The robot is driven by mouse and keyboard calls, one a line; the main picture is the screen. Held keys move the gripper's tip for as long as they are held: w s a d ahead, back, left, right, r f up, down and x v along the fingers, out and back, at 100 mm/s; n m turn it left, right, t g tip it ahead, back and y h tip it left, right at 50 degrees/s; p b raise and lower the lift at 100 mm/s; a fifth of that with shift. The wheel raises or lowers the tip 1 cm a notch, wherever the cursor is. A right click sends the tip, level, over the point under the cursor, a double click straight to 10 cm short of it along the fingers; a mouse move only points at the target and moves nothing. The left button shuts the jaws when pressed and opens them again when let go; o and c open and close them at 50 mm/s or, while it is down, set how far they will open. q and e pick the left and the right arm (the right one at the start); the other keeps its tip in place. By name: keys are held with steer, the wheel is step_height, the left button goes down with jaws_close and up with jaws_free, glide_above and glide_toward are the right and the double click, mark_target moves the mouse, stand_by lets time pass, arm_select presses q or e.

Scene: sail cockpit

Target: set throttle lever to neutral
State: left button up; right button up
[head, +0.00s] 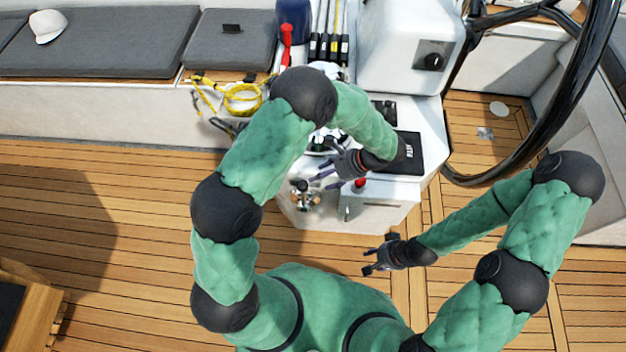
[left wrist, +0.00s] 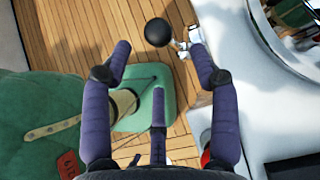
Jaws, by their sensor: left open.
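The throttle lever (head: 303,190) stands on the left side of the white console, a chrome piece with a dark knob at its top. In the left wrist view its round black knob (left wrist: 158,32) lies just past my fingertips and between them, with chrome parts (left wrist: 186,47) beside it. My left gripper (head: 326,172) is open, just right of the lever in the head view; its purple fingers (left wrist: 160,52) are spread with nothing between them. I see no contact with the knob. My right gripper (head: 372,262) is open and empty over the deck, below the console.
A red knob (head: 360,183) on the white console (head: 380,215) is close to my left gripper. The large black steering wheel (head: 573,90) stands at the right. Yellow rope (head: 243,97) and a red handle (head: 287,45) are behind my left arm.

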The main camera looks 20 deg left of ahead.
arm_select(q)
steer(key=shift+v, duration=1.05)
steer(key=s+f+n+t+h, duration=0.2)
steer(key=s+f+n+h, duration=1)
steer(key=s+f+n, duration=0.2)
step_height(320, 180, down, 3)
steer(key=n, duration=0.3)
steer(key=shift+s+d+n, duration=0.3)
steer(key=shift+s, duration=0.1)
